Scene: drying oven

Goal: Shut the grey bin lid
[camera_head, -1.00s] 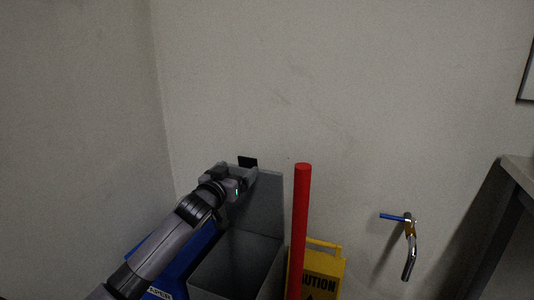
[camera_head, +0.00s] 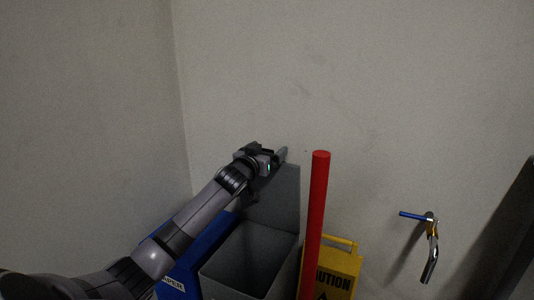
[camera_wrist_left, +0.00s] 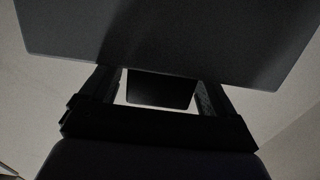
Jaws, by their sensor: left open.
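The grey bin (camera_head: 245,262) stands near the wall with its mouth open. Its lid (camera_head: 277,208) stands up at the back of the bin, close to the wall. My left gripper (camera_head: 281,156) is at the lid's top edge, and I cannot tell whether it touches. In the left wrist view a broad dark grey panel (camera_wrist_left: 170,38), apparently the lid, crosses in front of the open fingers (camera_wrist_left: 155,85) and hides their tips. A small black plate (camera_wrist_left: 160,91) shows between the fingers. My right gripper is not in view.
A blue bin (camera_head: 178,272) stands left of the grey bin, partly behind my left arm. A red post (camera_head: 317,220) and a yellow caution sign (camera_head: 341,268) stand close on the right. A pipe with a blue handle (camera_head: 432,245) is on the wall.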

